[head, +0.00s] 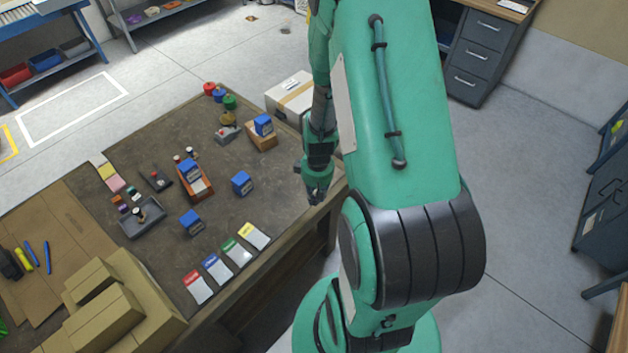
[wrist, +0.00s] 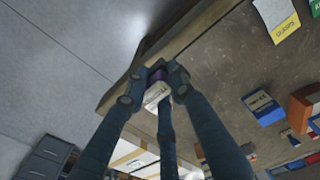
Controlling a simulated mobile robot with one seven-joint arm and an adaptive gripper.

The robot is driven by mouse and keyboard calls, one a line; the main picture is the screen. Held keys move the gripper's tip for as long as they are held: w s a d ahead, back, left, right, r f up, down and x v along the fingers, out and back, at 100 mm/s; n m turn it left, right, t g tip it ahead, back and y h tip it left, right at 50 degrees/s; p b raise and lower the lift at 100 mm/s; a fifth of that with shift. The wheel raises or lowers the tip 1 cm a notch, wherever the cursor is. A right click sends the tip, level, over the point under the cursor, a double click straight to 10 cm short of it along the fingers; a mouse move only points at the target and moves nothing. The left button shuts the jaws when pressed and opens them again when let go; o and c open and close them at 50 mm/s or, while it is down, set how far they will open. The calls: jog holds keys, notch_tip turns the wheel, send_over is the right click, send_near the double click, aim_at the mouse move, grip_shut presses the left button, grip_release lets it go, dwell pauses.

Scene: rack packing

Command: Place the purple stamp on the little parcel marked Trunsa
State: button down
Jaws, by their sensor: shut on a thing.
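My gripper (head: 316,196) hangs over the table's right edge in the head view. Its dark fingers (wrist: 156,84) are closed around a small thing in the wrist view. That thing, which looks like the purple stamp (wrist: 157,75), shows purple between the fingertips, with a pale lettered part below it. The fingers hide much of it, and the head view does not show it clearly. Small blue parcels stand on the table, among them one at the middle (head: 242,183) and one nearer the front (head: 192,223). I cannot read the name Trunsa on any of them.
The brown table (head: 270,187) has four coloured cards along its front edge, the yellow one (head: 254,236) nearest my gripper. A grey tray (head: 143,217) with small items stands left. A pale taped carton (head: 290,97) is at the back.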

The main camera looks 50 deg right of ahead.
jog(key=shift+s+a, duration=0.25)
jog(key=shift+s, duration=0.7)
jog(key=shift+s+a, duration=0.2)
jog(key=shift+s, duration=0.75)
jog(key=w+d, duration=0.3)
jog(key=w, duration=0.1)
jog(key=w+d+f, duration=0.1)
jog(key=w+d, duration=0.2)
jog(key=w, duration=0.1)
jog(key=w+d, duration=0.3)
jog(key=w, duration=0.2)
jog(key=shift+d+f, duration=0.2)
jog(key=shift+d, duration=0.05)
jog(key=shift+f, duration=1.75)
jog(key=shift+f+b, duration=0.15)
jog(key=shift+b, duration=0.2)
jog(key=c, duration=1.5)
grip_release()
jog(key=shift+o, duration=0.2)
